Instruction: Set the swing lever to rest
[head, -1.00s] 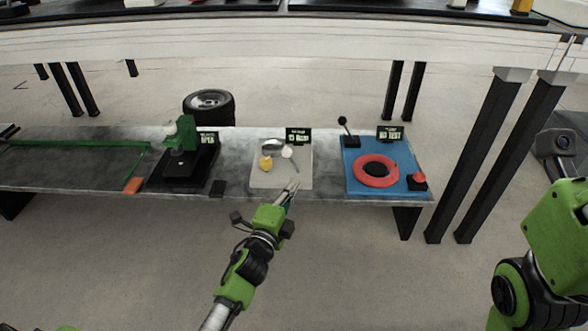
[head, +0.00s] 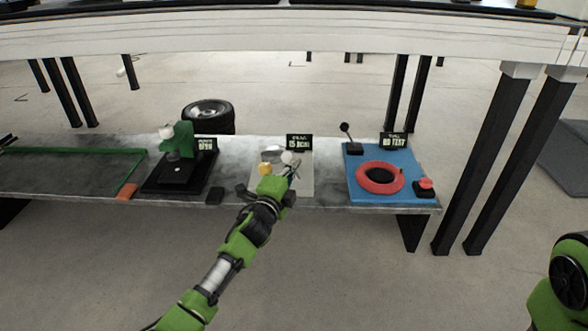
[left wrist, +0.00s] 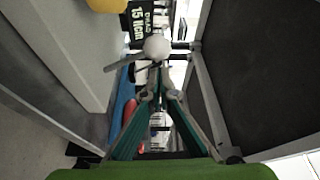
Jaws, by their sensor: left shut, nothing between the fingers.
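A lever with a white ball knob (head: 287,158) stands on a pale board (head: 301,186) in the middle of the bench, which I take for the swing lever. A yellow knob (head: 264,169) is just left of it. My left gripper (head: 290,175) is shut and empty, right by the white knob. In the left wrist view the white ball (left wrist: 157,47) on its grey rod is just beyond the shut fingertips (left wrist: 157,92); I cannot tell whether they touch. The yellow knob (left wrist: 107,4) is at the top edge. My right gripper is out of view.
To the right is a blue board (head: 358,193) with a red ring (head: 363,188), a black stick (head: 347,134) and a red button (head: 426,184). To the left is a green device (head: 181,139) on a black base. A small sign (head: 299,142) stands behind the pale board.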

